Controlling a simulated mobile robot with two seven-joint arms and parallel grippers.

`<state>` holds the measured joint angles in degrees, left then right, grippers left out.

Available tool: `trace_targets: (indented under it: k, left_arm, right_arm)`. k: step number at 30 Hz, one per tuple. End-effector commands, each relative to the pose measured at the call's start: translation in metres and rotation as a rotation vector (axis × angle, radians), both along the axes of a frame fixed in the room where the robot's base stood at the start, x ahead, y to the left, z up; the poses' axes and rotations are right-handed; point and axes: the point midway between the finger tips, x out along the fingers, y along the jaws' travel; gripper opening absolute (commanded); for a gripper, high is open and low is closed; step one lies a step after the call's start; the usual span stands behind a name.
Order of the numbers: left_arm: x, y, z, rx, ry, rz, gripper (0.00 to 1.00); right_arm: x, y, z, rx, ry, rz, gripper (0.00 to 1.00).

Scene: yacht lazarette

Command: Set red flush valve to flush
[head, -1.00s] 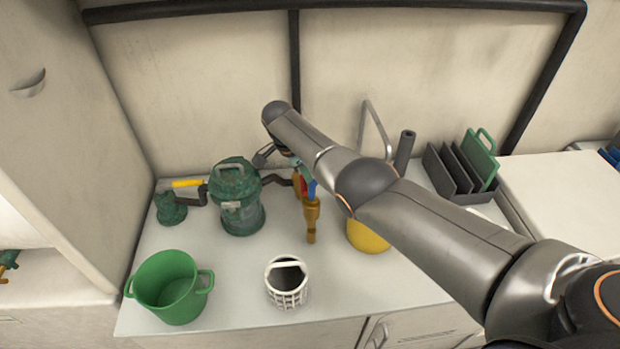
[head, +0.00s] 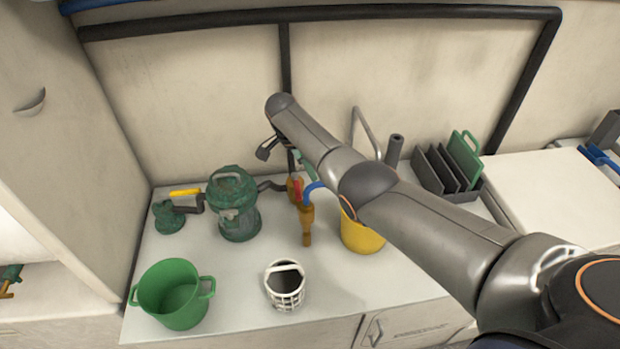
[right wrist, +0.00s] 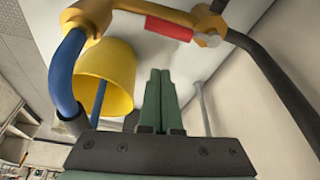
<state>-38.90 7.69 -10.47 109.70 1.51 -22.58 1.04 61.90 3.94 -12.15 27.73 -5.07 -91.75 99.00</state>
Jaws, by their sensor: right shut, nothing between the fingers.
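The flush valve's red handle (head: 298,190) sits on a bronze valve body (head: 306,215) between the green strainer (head: 235,208) and the yellow bucket (head: 361,236). In the right wrist view the red handle (right wrist: 168,28) lies along the bronze pipe (right wrist: 125,8), near a silver nut. A blue hose (head: 316,187) curves off the valve; it also shows in the right wrist view (right wrist: 68,70). My right gripper (head: 307,163) is above and just beside the valve, partly hidden by my arm. Its green fingers (right wrist: 159,75) are shut and empty, apart from the handle. My left gripper is out of view.
A yellow-handled valve (head: 186,192) is left of the strainer. A green bucket (head: 172,268) and a white basket (head: 286,296) stand at the counter's front. A dark rack (head: 447,180) with boards is at right. The counter front between basket and yellow bucket is clear.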

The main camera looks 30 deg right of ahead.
Motion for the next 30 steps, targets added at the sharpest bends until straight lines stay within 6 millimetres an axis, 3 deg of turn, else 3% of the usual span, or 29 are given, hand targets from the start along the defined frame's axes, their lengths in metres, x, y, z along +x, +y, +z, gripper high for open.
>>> trace_targets:
  k: [3, 9, 30]
  left_arm:
    - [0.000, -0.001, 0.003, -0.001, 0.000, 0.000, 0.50]
    - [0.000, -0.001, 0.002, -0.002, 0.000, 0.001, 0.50]
    - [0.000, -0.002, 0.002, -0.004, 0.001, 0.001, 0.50]
  right_arm:
    - [0.003, 0.007, 0.022, 0.001, -0.002, 0.001, 0.00]
    - [0.005, 0.013, 0.040, 0.001, 0.000, 0.001, 0.00]
    - [0.005, 0.014, 0.043, 0.000, 0.001, 0.000, 0.00]
